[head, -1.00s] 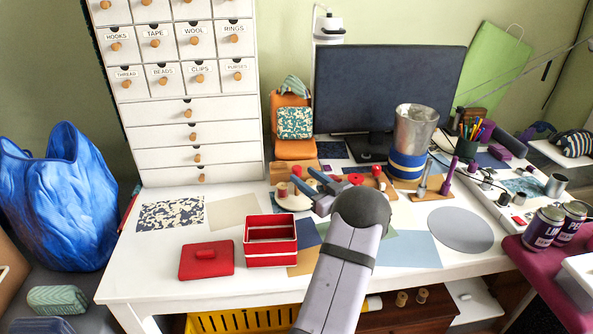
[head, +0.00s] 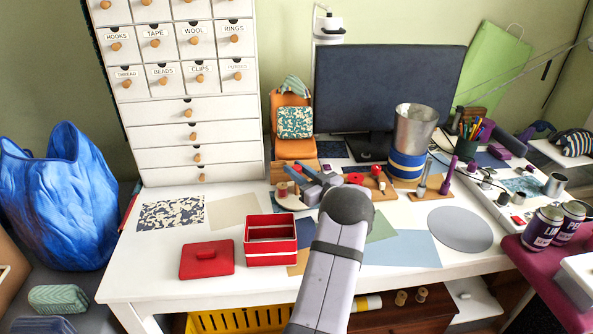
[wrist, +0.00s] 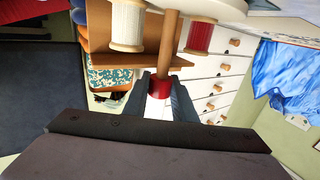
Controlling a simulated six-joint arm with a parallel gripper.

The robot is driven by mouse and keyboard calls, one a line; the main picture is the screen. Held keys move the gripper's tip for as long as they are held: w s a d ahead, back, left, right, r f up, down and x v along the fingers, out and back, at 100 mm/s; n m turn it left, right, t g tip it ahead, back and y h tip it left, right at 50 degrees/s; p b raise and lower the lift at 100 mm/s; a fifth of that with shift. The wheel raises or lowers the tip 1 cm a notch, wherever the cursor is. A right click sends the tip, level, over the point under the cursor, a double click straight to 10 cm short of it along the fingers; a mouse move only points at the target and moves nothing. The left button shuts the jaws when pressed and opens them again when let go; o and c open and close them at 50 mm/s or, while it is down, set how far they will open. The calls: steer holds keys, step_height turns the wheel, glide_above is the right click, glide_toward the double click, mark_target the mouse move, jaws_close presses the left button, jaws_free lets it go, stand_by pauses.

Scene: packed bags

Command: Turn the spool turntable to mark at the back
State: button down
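The spool turntable (head: 284,203) is a pale round disc on the desk, left of my gripper's fingers in the head view. In the wrist view its disc (wrist: 205,8) shows at the top edge, with a white spool (wrist: 127,27) and a red spool (wrist: 199,38) on it. A wooden handle (wrist: 168,42) with a red knob (wrist: 159,88) reaches from it. My gripper (wrist: 159,80) has its fingers on both sides of the red knob, with no clear gap, and appears shut on it. I cannot make out the mark at the back.
A red open box (head: 270,252) and its red lid (head: 207,261) lie in front. A metal tin on a blue and yellow base (head: 407,165) stands to the right. An orange chair-shaped stand (head: 293,148) and the monitor (head: 385,95) are behind.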

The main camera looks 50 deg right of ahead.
steer(key=shift+y, duration=0.3)
steer(key=shift+n+t+y+b, duration=0.4)
steer(key=shift+n+y+b, duration=0.45)
steer(key=shift+n+y, duration=0.75)
steer(key=shift+y, duration=0.6)
steer(key=shift+r+n+y+b, duration=0.2)
steer(key=shift+n+y+b, duration=0.6)
steer(key=shift+y+b, duration=0.4)
steer(key=c, duration=1.5)
jaws_free()
steer(key=shift+o, duration=0.2)
steer(key=shift+f, duration=0.1)
